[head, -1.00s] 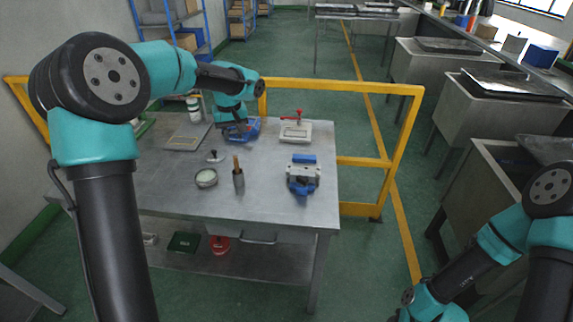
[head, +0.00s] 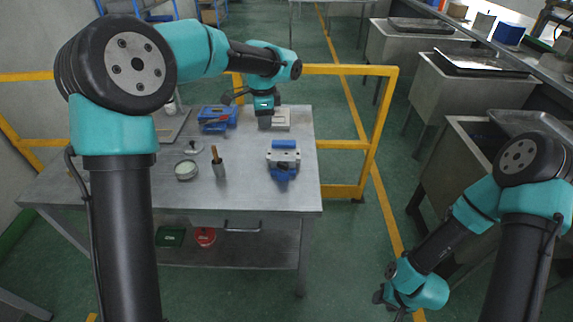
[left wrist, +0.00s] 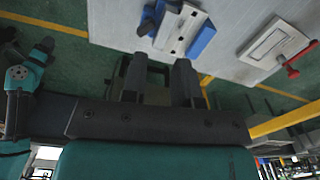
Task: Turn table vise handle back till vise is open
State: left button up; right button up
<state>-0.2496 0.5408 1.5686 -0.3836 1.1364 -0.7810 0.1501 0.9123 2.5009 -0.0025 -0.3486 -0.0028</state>
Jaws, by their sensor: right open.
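The table vise (head: 283,157), blue with pale metal jaws, stands near the table's right edge. In the left wrist view the vise (left wrist: 182,32) is at the top, with a dark handle-like part (left wrist: 149,18) at its left end. I cannot tell how far its jaws are apart. My left gripper (head: 265,122) is over the back of the table, beyond the vise. In the left wrist view its fingers (left wrist: 159,82) are apart with nothing between them, clear of the vise. My right gripper (head: 381,296) is low at the right, off the table, open.
A pale tool (left wrist: 275,42) with a red handle lies near the left gripper. A yellow rail (head: 350,71) runs behind the table.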

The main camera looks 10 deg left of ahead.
aim_at(286, 165)
pick_arm(q)
jog(key=d+m, duration=0.6)
jog(key=m, duration=0.2)
jog(key=shift+s+d+r, duration=0.2)
jog(key=shift+d+r, duration=0.15)
jog(key=shift+d, duration=0.05)
jog(key=shift+f, duration=0.15)
notch_tip(286, 165, down, 17)
jog(key=shift+f, duration=0.1)
jog(key=shift+c, duration=0.3)
grip_shut()
